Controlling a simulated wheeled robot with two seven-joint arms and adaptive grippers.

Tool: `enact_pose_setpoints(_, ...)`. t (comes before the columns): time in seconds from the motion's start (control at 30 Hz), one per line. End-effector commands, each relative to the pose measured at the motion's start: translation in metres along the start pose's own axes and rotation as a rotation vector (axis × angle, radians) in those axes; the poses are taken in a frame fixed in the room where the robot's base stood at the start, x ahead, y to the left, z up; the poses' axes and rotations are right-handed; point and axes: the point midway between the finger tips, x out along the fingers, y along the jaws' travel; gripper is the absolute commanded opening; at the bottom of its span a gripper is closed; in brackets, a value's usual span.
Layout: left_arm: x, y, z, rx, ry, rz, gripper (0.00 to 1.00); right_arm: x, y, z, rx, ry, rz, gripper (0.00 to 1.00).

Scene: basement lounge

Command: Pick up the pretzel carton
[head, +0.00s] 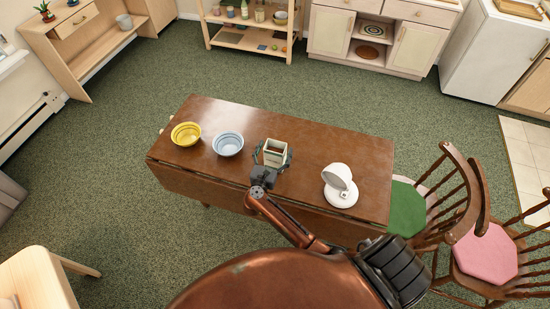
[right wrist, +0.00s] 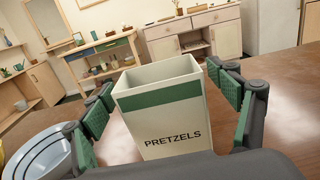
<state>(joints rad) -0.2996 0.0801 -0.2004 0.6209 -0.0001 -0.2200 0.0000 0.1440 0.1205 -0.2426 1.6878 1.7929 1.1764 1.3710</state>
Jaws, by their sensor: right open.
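The pretzel carton (head: 274,152) is a cream, open-topped box with a green band, upright on the brown table (head: 330,146). In the right wrist view the carton (right wrist: 165,112) shows the word PRETZELS on its near face. My right gripper (head: 271,156) is open, with its green-padded fingers on either side of the carton. In the right wrist view the right gripper (right wrist: 165,95) shows a gap to the right finger; whether the left finger touches is hard to tell. The carton's bottom is hidden behind the gripper's palm. My left gripper is not in view.
A blue bowl (head: 228,144) stands left of the carton, with a yellow bowl (head: 186,134) beyond it. A white round-headed object (head: 340,186) stands to the right. Chairs with green (head: 406,208) and pink (head: 486,252) cushions are at the right end.

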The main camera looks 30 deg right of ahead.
Motion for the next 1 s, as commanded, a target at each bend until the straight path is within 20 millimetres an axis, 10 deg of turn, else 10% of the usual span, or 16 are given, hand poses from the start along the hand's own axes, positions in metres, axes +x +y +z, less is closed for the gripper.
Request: enact_pose_setpoints(1.0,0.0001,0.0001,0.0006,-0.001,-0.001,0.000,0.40,-0.0005,0.0004,0.0003,0.001,-0.001,0.001,0.20)
